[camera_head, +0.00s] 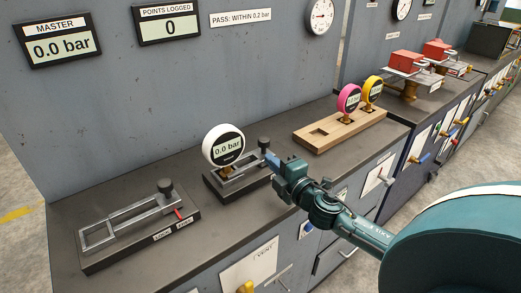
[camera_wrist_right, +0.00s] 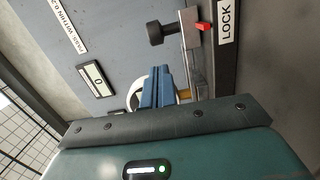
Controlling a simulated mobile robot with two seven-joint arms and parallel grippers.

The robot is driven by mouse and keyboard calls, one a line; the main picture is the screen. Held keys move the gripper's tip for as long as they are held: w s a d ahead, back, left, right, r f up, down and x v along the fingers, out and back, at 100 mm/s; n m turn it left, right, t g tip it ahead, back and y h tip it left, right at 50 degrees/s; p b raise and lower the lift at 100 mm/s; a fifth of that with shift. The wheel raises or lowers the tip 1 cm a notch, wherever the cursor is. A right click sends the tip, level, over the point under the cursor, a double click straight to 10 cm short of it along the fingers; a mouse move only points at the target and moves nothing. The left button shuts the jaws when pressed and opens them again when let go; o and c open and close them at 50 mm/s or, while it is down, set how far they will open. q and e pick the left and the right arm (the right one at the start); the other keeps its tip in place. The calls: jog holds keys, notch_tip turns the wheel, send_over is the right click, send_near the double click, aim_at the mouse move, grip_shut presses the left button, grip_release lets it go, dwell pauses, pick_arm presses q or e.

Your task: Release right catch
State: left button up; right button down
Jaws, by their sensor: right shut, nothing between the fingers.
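The right catch is a metal slide frame on a dark base (camera_head: 212,186) with a black knob (camera_head: 263,142) at its far right end. The knob (camera_wrist_right: 157,34) also shows in the right wrist view, beside a red pointer (camera_wrist_right: 202,27) and a LOCK label (camera_wrist_right: 226,22). A white-ringed gauge (camera_head: 223,146) reading 0.0 bar stands upright in this fixture. My right gripper (camera_head: 270,158) is shut and empty, its blue fingertips (camera_wrist_right: 158,84) close beside the knob. I cannot tell whether they touch it. My left gripper is out of view.
A second, empty fixture (camera_head: 92,262) with a knob (camera_head: 165,186) and red pointer lies to the left. A wooden rack (camera_head: 318,142) holds a pink gauge (camera_head: 348,99) and a yellow gauge (camera_head: 372,89). Wall displays (camera_head: 168,26) hang behind. The bench between fixtures and wall is clear.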

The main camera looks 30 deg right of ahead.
jog(key=w, duration=0.6)
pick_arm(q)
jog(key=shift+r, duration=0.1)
pick_arm(e)
jog(key=d, duration=0.5)
jog(key=shift+w+f, duration=0.1)
jog(key=shift+w, duration=0.1)
jog(key=shift+d, duration=0.35)
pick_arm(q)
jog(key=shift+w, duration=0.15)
